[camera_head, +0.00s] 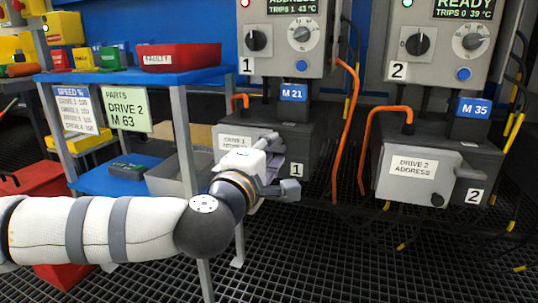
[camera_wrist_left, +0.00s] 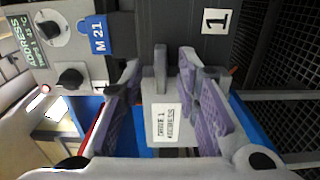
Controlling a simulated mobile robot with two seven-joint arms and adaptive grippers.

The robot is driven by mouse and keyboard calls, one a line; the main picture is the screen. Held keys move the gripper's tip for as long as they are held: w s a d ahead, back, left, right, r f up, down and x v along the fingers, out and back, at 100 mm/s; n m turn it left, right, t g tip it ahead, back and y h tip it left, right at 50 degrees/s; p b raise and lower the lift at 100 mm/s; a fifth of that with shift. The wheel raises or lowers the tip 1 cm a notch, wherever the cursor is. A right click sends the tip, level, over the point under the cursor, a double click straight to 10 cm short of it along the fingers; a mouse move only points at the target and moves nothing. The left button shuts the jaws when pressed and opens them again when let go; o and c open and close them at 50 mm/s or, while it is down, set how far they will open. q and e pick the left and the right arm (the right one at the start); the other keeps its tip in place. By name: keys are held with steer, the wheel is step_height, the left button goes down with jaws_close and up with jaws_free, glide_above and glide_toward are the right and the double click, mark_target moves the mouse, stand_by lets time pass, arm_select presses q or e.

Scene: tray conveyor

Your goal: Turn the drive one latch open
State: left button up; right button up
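The drive one box (camera_head: 305,135) is dark with a grey front door carrying a "DRIVE 1 ADDRESS" label; the label also shows in the left wrist view (camera_wrist_left: 166,122). My left gripper (camera_head: 280,165) is in front of the right part of this door and hides much of it. In the left wrist view my left gripper (camera_wrist_left: 165,95) is open, with purple-padded fingers apart. A grey bar that looks like the drive one latch (camera_wrist_left: 160,67) stands between the fingers, with no clear contact. My right gripper is not in view.
An orange cable (camera_head: 343,130) hangs right of drive one. The drive two box (camera_head: 420,175) stands further right with its latch (camera_head: 468,173). A control panel (camera_head: 285,50) is above drive one. A blue shelf (camera_head: 135,76) with trays is at the left.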

arm_select(q)
jaws_close()
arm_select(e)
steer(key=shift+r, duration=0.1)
arm_select(q)
steer(key=m+p, duration=0.1)
steer(key=p, duration=0.1)
steer(key=m+p, duration=0.2)
steer(key=shift+r, duration=0.4)
steer(key=m+p, duration=0.3)
steer(key=shift+m+p, duration=0.3)
steer(key=shift+p, duration=0.05)
steer(key=m+p, duration=0.4)
steer(key=m, duration=0.1)
steer(key=shift+f, duration=0.1)
steer(key=m+p, duration=0.3)
steer(key=m, duration=0.1)
steer(key=shift+f, duration=0.1)
steer(key=shift+f+m+p, duration=0.15)
steer(key=shift+m+p, duration=0.3)
steer(key=shift+m, duration=0.75)
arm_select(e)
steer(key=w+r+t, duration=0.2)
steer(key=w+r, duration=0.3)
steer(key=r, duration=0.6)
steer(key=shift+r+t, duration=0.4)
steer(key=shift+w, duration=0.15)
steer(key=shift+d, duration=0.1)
